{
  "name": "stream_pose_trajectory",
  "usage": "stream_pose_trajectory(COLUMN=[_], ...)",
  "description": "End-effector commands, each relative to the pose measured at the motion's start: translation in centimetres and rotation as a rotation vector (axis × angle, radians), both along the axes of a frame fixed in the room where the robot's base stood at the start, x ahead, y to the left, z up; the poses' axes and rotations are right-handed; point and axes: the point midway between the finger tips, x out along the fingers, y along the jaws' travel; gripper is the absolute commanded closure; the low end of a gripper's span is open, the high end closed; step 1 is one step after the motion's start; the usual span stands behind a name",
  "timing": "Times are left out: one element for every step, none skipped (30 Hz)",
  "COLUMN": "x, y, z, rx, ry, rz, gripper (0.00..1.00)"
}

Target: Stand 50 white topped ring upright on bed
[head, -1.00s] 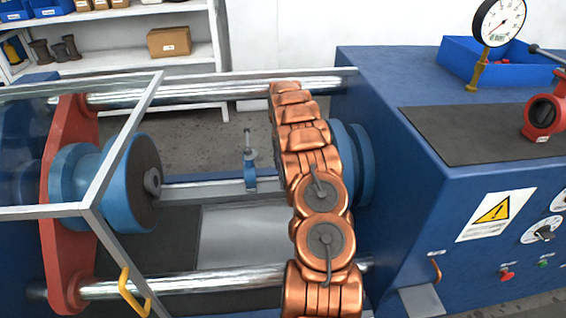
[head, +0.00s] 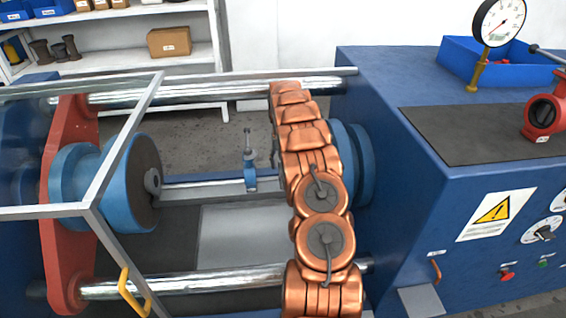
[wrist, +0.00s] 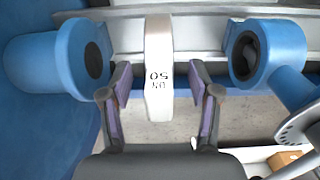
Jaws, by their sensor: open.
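The white topped ring (wrist: 158,50) shows edge-on in the wrist view, a pale narrow band with black "DN 50" lettering that reads upside down. My gripper (wrist: 160,90) is open, with one finger on each side of the ring and a visible gap on both sides. The grey metal bed (wrist: 200,38) runs across the top of the wrist view, behind the ring; I cannot tell whether the ring touches it. In the head view the bed (head: 215,190) shows left of my copper arm, which hides the ring and my gripper.
In the wrist view, a blue flanged part (wrist: 60,58) is left of the ring and a blue fitting (wrist: 262,50) is right. In the head view, a small blue clamp (head: 250,175) stands on the bed, between chrome bars (head: 190,284). A blue machine housing (head: 400,200) is at right.

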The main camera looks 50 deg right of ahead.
Motion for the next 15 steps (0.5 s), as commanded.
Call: stream_pose_trajectory(x=[0.0,0.1,0.1,0.1,0.2,0.2,0.2,0.2,0.2,0.1,0.2,0.2,0.2,0.2,0.1], y=[0.0,0.0,0.0,0.0,0.0,0.0,0.0,0.0,0.0,0.0,0.0,0.0,0.0,0.0,0.1], z=[0.2,0.4,0.7,1.0,1.4,2.0,2.4,3.0,3.7,4.3,4.9,5.7,6.3,6.9,7.6], rx=[-0.001,-0.001,-0.002,-0.003,-0.003,-0.004,-0.004,-0.003,-0.002,-0.002,-0.004,-0.005,-0.005,-0.003,-0.003], ry=[-0.001,-0.002,-0.002,-0.003,-0.004,-0.005,-0.005,-0.004,-0.004,-0.004,-0.005,-0.005,-0.005,-0.004,-0.002], rz=[0.000,0.000,0.001,0.001,0.001,0.002,0.002,0.002,0.001,0.001,0.001,0.001,0.002,0.002,0.002], gripper=[0.38,0.38,0.38,0.38,0.38,0.38,0.38,0.38,0.38,0.38,0.38,0.38,0.38,0.38,0.38])
